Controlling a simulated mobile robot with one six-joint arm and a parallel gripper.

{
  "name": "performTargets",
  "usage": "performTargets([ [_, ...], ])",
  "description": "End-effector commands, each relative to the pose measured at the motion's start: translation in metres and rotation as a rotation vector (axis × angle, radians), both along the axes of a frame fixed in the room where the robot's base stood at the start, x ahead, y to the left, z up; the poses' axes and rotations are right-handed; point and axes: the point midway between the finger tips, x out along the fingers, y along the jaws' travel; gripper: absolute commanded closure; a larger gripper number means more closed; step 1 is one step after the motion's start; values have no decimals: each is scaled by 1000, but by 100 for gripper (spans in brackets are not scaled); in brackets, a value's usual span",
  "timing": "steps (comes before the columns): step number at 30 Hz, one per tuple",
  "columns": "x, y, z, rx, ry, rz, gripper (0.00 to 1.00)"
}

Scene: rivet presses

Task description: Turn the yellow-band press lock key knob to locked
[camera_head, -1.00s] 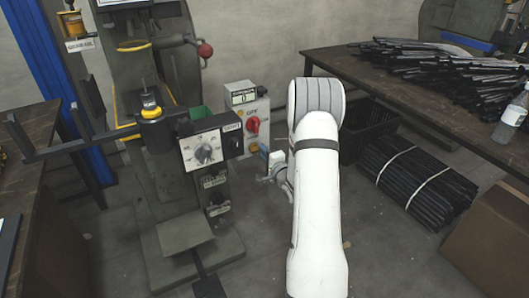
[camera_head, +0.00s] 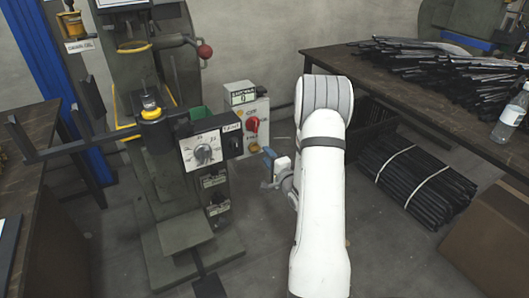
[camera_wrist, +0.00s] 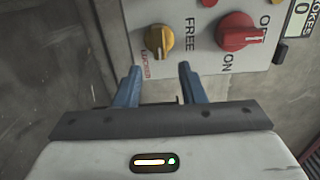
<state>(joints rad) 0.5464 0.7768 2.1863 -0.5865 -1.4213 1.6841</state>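The yellow lock knob (camera_wrist: 158,39) is on a light grey panel in the wrist view. FREE is printed to its right and LOCKED in red below it. Its grip bar runs roughly up and down in that view; I cannot tell exactly where it points. My gripper (camera_wrist: 160,82) is open and empty, its two blue fingers just below the knob and apart from it. In the head view my gripper (camera_head: 273,165) is right of the panel's lower part. The press (camera_head: 132,80) has a yellow band.
A red ON/OFF knob (camera_wrist: 237,33) sits right of the yellow knob in the wrist view. A counter box (camera_head: 242,94) tops the panel. A dial box (camera_head: 205,148) is to the left. A workbench (camera_head: 440,110) with black strips is at right.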

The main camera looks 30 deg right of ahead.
Motion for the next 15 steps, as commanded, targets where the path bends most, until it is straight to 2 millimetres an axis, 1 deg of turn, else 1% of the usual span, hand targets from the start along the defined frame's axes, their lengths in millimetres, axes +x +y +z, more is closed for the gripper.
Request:
performTargets([
  [1, -10, -1, 1, 2, 3, -2, 64],
  [3, -21, -1, 1, 3, 2, -3, 64],
  [6, -33, -1, 1, 1, 2, -1, 64],
  [10, -42, -2, 0, 2, 1, -1, 64],
  [15, -43, -1, 0, 1, 0, 0, 64],
])
